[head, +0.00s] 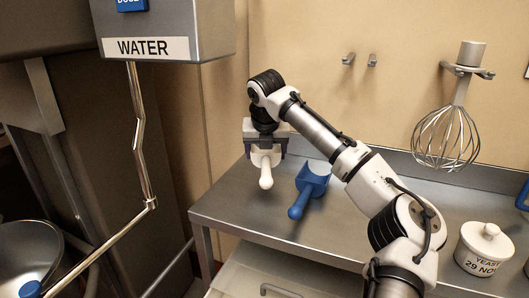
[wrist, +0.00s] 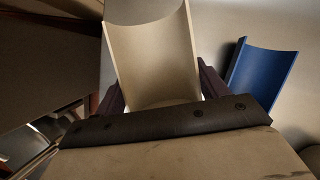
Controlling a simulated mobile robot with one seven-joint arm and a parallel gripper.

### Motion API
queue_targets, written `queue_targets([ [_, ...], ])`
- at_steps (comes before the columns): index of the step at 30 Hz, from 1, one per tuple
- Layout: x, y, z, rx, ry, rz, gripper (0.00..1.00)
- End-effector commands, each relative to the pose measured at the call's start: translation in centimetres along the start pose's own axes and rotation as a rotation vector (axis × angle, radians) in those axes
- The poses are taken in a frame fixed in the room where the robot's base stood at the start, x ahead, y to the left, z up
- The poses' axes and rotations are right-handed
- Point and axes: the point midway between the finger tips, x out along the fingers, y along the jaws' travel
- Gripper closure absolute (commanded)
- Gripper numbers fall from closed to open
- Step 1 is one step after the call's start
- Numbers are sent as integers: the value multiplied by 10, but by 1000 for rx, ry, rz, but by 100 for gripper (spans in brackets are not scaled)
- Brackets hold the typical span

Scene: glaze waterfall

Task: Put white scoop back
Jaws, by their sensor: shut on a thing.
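The white scoop (head: 265,170) is at my gripper (head: 265,145), above the left end of the steel counter (head: 240,207). Its handle points down toward the front in the head view. In the wrist view the scoop's curved white bowl (wrist: 153,60) fills the space between the dark fingers of my gripper (wrist: 160,100). The gripper is shut on the scoop. From these views I cannot tell whether the scoop touches the counter.
A blue scoop (head: 309,187) lies on the counter just right of the white one; it also shows in the wrist view (wrist: 262,76). Wall hooks (head: 360,60) are empty. A whisk (head: 447,135) hangs at right, above a yeast jar (head: 484,248). The WATER box (head: 165,30) and its pipe stand left.

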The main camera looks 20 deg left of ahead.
Motion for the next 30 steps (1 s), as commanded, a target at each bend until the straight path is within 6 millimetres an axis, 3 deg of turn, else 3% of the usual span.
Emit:
queue_targets([
  [1,10,0,-4,0,-1,-2,55],
  [12,36,0,-16,0,-1,1,55],
  [30,40,0,-18,0,0,1,55],
])
